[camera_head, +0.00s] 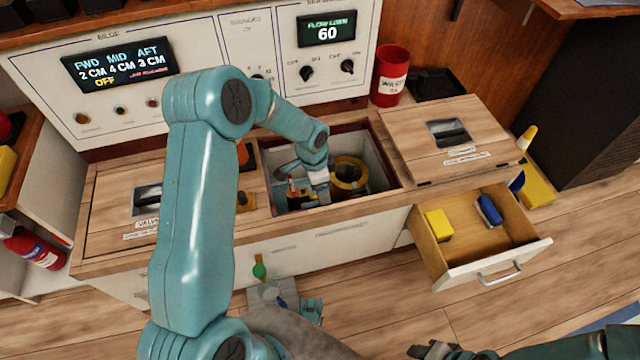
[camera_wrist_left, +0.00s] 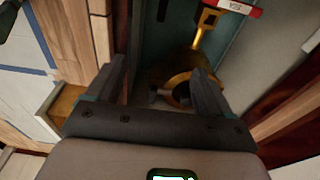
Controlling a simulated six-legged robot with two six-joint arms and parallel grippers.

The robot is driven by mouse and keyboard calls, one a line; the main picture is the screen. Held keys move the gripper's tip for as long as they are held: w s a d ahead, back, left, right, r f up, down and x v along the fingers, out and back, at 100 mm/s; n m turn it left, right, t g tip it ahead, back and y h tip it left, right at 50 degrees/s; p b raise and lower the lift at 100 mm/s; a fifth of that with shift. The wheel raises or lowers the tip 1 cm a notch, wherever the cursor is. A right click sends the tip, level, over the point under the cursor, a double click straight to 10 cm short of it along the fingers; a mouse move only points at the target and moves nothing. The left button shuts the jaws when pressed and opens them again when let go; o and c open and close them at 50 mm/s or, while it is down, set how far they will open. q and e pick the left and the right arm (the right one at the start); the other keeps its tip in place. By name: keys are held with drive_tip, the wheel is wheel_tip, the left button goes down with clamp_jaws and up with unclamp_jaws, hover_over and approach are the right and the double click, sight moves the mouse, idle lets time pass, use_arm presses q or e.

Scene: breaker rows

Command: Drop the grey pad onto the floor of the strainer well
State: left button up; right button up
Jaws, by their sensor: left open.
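The strainer well (camera_head: 369,152) is an open, light-walled box sunk in the wooden bench. A brass strainer with a ring (camera_head: 350,174) stands inside it, on the right. My left gripper (camera_head: 303,182) reaches down into the well, left of the ring. In the left wrist view my left gripper (camera_wrist_left: 162,80) is open, and the brass ring (camera_wrist_left: 183,93) shows beyond its fingers. I cannot make out the grey pad for certain; the arm and fingers hide part of the well floor. My right gripper (camera_head: 436,350) is at the bottom edge, and its jaws are unclear.
An open drawer (camera_head: 474,262) at the right holds a yellow block (camera_head: 438,225) and a blue item (camera_head: 488,210). A wooden hatch (camera_head: 410,145) lies right of the well. A red bin (camera_head: 390,80) stands behind. A red tag (camera_wrist_left: 232,8) shows near the well.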

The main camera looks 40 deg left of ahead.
use_arm(q)
wheel_tip(320, 180, up, 16)
drive_tip(key=s+a+p, duration=0.1)
drive_tip(key=p, duration=0.3)
drive_tip(key=shift+s+a+p, duration=0.15)
drive_tip(key=shift+s+p, duration=0.05)
drive_tip(key=shift+p, duration=0.15)
drive_tip(key=shift+f, duration=0.1)
drive_tip(key=s+d+f+n+h, duration=0.2)
drive_tip(key=s+d+f+n, duration=0.3)
drive_tip(key=d+f, duration=0.7)
drive_tip(key=s+d+f+n+h, duration=0.1)
drive_tip(key=s+d+f+n, duration=0.25)
drive_tip(key=s, duration=0.35)
drive_tip(key=s+d+f+n, duration=0.2)
drive_tip(key=s+d+f, duration=0.15)
drive_tip(key=s, duration=0.45)
wheel_tip(320, 180, up, 22)
drive_tip(key=p, duration=2.2)
drive_tip(key=shift+w+d+r+g, duration=0.15)
drive_tip(key=shift+d+r+g, duration=0.15)
drive_tip(key=shift+d, duration=0.1)
drive_tip(key=shift+f, duration=0.1)
